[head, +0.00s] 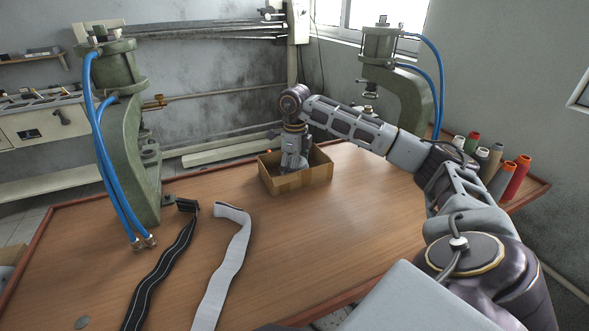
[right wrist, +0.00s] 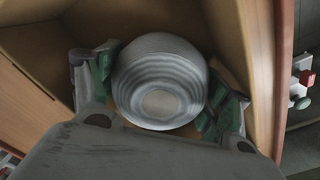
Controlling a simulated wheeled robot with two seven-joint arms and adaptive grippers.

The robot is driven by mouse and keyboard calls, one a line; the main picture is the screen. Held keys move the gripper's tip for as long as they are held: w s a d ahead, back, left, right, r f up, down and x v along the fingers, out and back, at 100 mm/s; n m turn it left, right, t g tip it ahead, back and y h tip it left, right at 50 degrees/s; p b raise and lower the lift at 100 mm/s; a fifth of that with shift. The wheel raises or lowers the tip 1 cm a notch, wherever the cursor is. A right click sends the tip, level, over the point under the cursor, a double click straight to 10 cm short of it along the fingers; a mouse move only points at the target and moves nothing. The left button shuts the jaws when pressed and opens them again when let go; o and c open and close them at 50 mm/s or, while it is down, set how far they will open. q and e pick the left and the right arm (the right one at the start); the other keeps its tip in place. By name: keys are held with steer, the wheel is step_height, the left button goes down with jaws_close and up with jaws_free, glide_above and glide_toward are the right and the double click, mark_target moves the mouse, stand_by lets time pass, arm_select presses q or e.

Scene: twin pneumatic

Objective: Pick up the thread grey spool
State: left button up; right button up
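A grey thread spool (right wrist: 160,82) with a ridged round body fills the middle of the right wrist view, inside a cardboard box. My right gripper (right wrist: 162,95) has its green-padded fingers on either side of the spool, very close to it or touching. I cannot tell whether they press on it. In the head view my right gripper (head: 292,162) points down into the open box (head: 300,181), and the spool there is hidden or not distinguishable. My left gripper is in neither view.
Several spools (head: 514,176) stand at the table's right edge. A green press (head: 132,140) stands at left and another (head: 410,90) at the back. A black strap (head: 165,270) and a white strap (head: 226,262) lie left of centre. The table (head: 350,240) is clear before the box.

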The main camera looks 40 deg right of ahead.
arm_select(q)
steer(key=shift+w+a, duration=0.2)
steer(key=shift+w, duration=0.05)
arm_select(e)
steer(key=shift+r, duration=0.15)
steer(key=shift+r, duration=0.15)
step_height(320, 180, up, 9)
steer(key=shift+f+p, duration=0.1)
steer(key=shift+p, duration=0.5)
steer(key=shift+r, duration=0.35)
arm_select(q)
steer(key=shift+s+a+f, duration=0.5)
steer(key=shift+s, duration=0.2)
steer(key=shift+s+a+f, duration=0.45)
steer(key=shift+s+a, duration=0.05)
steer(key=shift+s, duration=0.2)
